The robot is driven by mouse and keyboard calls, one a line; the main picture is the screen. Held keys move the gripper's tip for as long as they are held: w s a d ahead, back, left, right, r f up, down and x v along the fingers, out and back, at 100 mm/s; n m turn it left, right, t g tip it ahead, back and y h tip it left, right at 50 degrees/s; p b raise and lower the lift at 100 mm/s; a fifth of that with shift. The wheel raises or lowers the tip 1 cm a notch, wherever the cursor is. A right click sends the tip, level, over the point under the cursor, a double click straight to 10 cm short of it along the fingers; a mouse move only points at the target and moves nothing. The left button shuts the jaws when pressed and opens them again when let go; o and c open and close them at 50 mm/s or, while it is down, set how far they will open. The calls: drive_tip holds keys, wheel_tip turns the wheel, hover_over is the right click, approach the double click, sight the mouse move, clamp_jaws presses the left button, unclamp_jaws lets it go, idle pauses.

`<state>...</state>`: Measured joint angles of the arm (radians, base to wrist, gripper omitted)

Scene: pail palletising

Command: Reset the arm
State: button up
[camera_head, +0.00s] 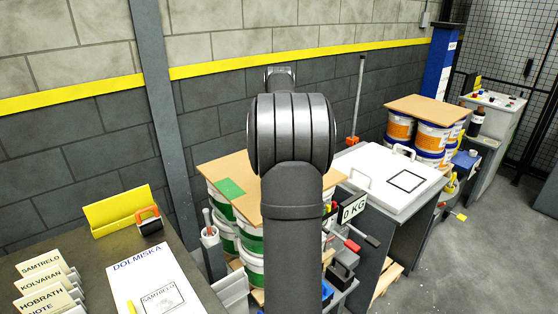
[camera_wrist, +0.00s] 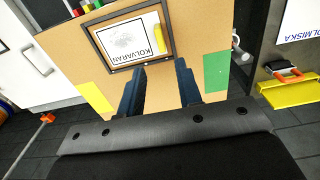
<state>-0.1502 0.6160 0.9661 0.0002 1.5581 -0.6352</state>
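My gripper (camera_wrist: 160,82) shows in the wrist view as two dark blue fingers, set apart with nothing visible between them, so it is open. It hangs over a brown sheet (camera_wrist: 75,58) with a green patch and a yellow patch. In the head view, my arm stands in the middle and hides the gripper; the sheet (camera_head: 224,168) lies on stacked white-and-green pails (camera_head: 249,238) behind it. A dark frame (camera_wrist: 120,69) lies on the sheet beyond the fingertips, around a KOLVARAN card (camera_wrist: 128,40) and a yellow marker (camera_wrist: 160,31).
A desk at left holds a DOLMISKA sheet (camera_head: 146,265), name cards (camera_head: 45,285) and a yellow holder (camera_head: 117,210). A white-topped scale (camera_head: 388,178) marked 0 KG stands right of the pails. Another pail stack (camera_head: 431,137) is farther right. Open floor lies at lower right.

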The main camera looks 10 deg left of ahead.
idle(0.3)
wheel_tip(320, 180, down, 13)
drive_tip(key=shift+r, duration=2.3)
